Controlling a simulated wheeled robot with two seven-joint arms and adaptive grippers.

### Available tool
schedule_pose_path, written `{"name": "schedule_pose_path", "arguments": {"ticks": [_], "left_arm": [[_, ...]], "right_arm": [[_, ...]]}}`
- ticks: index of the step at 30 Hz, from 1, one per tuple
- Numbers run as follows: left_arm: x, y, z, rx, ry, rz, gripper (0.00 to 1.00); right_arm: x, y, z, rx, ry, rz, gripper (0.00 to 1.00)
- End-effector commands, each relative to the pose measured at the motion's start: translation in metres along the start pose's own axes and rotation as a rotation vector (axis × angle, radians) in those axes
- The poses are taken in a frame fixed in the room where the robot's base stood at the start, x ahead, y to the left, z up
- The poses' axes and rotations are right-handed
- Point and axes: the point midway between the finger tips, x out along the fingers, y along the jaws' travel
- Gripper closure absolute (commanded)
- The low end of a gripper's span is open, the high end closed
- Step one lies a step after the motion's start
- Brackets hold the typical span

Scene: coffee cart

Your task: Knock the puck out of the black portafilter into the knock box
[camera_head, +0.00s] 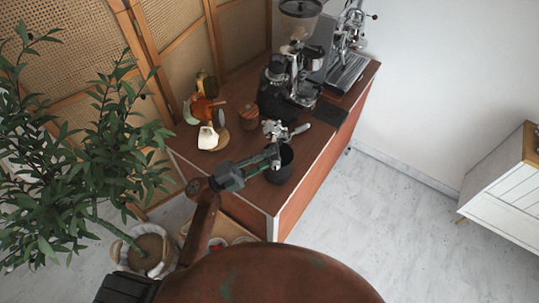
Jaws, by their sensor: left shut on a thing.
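My left gripper (274,153) reaches in from the left over the cart's near end. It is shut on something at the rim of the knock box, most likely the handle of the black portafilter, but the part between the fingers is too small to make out. The knock box (281,174) is a dark, round, open-topped container near the cart's front right edge. A silver metal piece (279,131) shows just beyond the fingertips; I cannot tell whether it is joined to what I hold. The puck cannot be seen. My right gripper is not in view.
A dark mat (329,115) lies at the right edge. A leafy plant (120,150) stands left.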

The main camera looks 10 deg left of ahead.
Motion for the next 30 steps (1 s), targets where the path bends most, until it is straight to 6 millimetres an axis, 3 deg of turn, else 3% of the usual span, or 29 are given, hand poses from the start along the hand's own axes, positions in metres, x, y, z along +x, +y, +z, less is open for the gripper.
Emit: {"name": "schedule_pose_path", "arguments": {"ticks": [3, 17, 18, 21, 30], "left_arm": [[-0.007, 0.019, 0.004, 0.001, 0.001, -0.002, 1.00], [-0.027, 0.068, 0.012, 0.001, 0.002, -0.002, 1.00], [-0.022, 0.055, 0.009, 0.004, 0.004, -0.002, 1.00], [-0.017, 0.041, 0.007, 0.005, 0.004, -0.002, 1.00], [-0.007, 0.017, 0.003, 0.003, 0.003, -0.001, 1.00]], "right_arm": [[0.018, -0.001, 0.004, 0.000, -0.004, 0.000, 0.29], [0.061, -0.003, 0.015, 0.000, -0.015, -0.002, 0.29], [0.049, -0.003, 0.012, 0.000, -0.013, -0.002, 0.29], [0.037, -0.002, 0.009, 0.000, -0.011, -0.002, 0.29], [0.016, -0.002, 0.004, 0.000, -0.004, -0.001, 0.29]]}}
